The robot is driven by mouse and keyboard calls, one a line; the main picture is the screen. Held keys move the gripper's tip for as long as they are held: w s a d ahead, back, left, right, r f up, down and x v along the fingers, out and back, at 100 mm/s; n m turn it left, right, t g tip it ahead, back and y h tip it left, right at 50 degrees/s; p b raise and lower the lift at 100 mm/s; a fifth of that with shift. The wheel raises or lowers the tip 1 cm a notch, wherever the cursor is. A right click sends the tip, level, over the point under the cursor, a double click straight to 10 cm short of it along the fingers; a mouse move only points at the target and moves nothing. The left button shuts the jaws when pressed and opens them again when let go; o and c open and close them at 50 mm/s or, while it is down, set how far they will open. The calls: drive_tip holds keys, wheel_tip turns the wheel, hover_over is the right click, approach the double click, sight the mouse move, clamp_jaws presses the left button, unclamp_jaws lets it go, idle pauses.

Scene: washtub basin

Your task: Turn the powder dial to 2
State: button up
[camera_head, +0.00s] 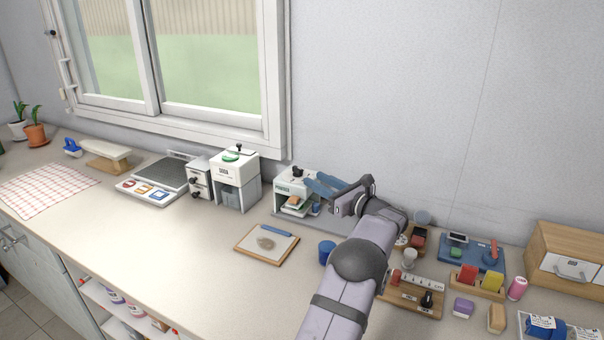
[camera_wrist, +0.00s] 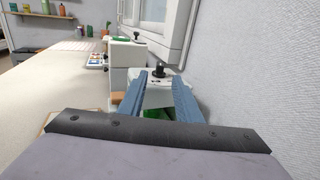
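A white machine (camera_head: 288,187) stands against the wall, with a black knob (camera_head: 297,171) on its top. I cannot read its label, so I cannot tell for certain whether this knob is the powder dial. My gripper (camera_head: 313,180) reaches in from the right, its blue fingers pointing left towards this machine. In the wrist view my gripper (camera_wrist: 160,79) is open, with its two fingers apart and nothing held. The black knob (camera_wrist: 160,70) shows between the fingertips, seemingly just beyond them. The number it is set to cannot be read.
Left of it stand a taller white unit (camera_head: 235,178) with a green top and a small box (camera_head: 197,178) with black knobs. A scale (camera_head: 160,178) is further left. A wooden board (camera_head: 267,245) lies in front. Several small items crowd the counter right of my arm.

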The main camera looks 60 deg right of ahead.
sight(302, 172)
drive_tip(key=p+x, duration=0.2)
drive_tip(key=x, duration=0.3)
drive_tip(key=shift+w+r, duration=0.15)
drive_tip(key=shift+p+x, duration=0.6)
drive_tip(key=shift+x, duration=0.5)
clamp_jaws()
